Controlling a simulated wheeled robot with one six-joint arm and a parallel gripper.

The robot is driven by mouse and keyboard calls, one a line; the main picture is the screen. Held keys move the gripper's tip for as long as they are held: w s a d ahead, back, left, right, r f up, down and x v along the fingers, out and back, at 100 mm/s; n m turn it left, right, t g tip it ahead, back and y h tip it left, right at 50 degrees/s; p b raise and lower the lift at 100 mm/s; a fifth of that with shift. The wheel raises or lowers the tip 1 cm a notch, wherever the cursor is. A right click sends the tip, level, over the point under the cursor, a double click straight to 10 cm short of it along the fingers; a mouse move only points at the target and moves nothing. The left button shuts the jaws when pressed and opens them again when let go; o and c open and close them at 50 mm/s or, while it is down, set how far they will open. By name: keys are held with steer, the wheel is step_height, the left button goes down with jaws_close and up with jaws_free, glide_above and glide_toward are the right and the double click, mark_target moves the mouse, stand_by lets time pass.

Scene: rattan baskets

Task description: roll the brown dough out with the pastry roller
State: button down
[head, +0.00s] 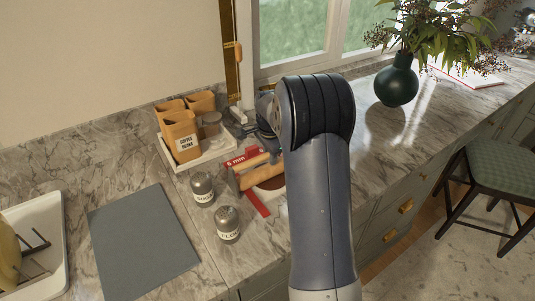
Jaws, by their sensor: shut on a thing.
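The pastry roller (261,178) is a tan cylinder lying slantwise over the brown dough (272,184). Only a dark brown patch of the dough shows at the roller's near side; my arm covers its right part. Red guide strips lie on either side, the far one (243,157) marked "6 mm" and the near one (257,203) plain. My gripper (271,151) is at the roller, mostly hidden behind my own arm, and is shut on it. I cannot tell whether the roller presses on the dough.
Two labelled shakers (202,188) (227,224) stand close to the left. Behind them is a white tray (206,154) with tan canisters (182,136). A grey mat (143,243) and a white dish rack (47,246) lie further left. A green vase (397,82) stands right; the counter before it is clear.

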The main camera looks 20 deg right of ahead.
steer(key=shift+s+d+b, duration=0.2)
steer(key=shift+s+b, duration=0.25)
steer(key=shift+s, duration=0.65)
steer(key=shift+s+d+b, duration=0.2)
steer(key=shift+s+b, duration=0.2)
steer(key=shift+s, duration=0.65)
steer(key=shift+w+a+r+p, duration=0.15)
steer(key=shift+w+p, duration=0.35)
steer(key=shift+w, duration=0.55)
steer(key=shift+w+a+f+p, duration=0.1)
steer(key=shift+w+a+p, duration=0.25)
steer(key=shift+w, duration=0.7)
steer(key=shift+w+a+r+p, duration=0.1)
steer(key=shift+w+p, duration=0.5)
steer(key=shift+w, duration=0.45)
steer(key=shift+w+a+p, duration=0.15)
steer(key=shift+w+p, duration=0.1)
steer(key=shift+w, duration=0.45)
steer(key=shift+w+a+p, duration=0.1)
steer(key=shift+w+p, duration=0.15)
steer(key=shift+w, duration=0.4)
step_height(320, 180, up, 7)
steer(key=p, duration=0.4)
